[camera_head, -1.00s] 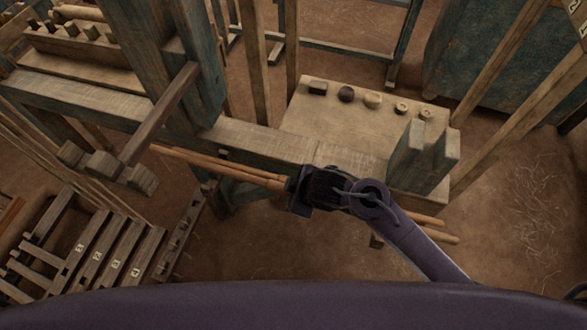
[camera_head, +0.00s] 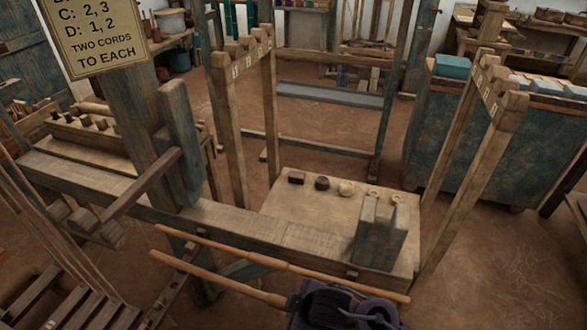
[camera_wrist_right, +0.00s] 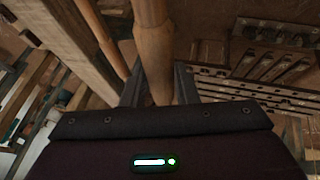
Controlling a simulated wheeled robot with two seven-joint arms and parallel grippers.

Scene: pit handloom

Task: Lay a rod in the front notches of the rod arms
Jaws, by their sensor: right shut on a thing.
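My right gripper (camera_head: 305,302) is low in the head view, in front of the long beam. It is shut on a light brown wooden rod (camera_head: 215,275), whose free length points left and slightly up in the picture. The wrist view shows this held rod (camera_wrist_right: 153,45) between the fingers. A second, similar rod (camera_head: 270,260) lies along the front of the beam, apart from the held one, and also shows in the wrist view (camera_wrist_right: 103,35). Two labelled wooden supports with notched tops, one left (camera_head: 247,58) and one right (camera_head: 497,88), stand behind the beam; I cannot tell whether these are the rod arms.
The beam (camera_head: 270,230) crosses the front. A post (camera_head: 140,110) with a projecting bar (camera_head: 150,182) and a sign (camera_head: 97,35) stands left. Floor is open at right.

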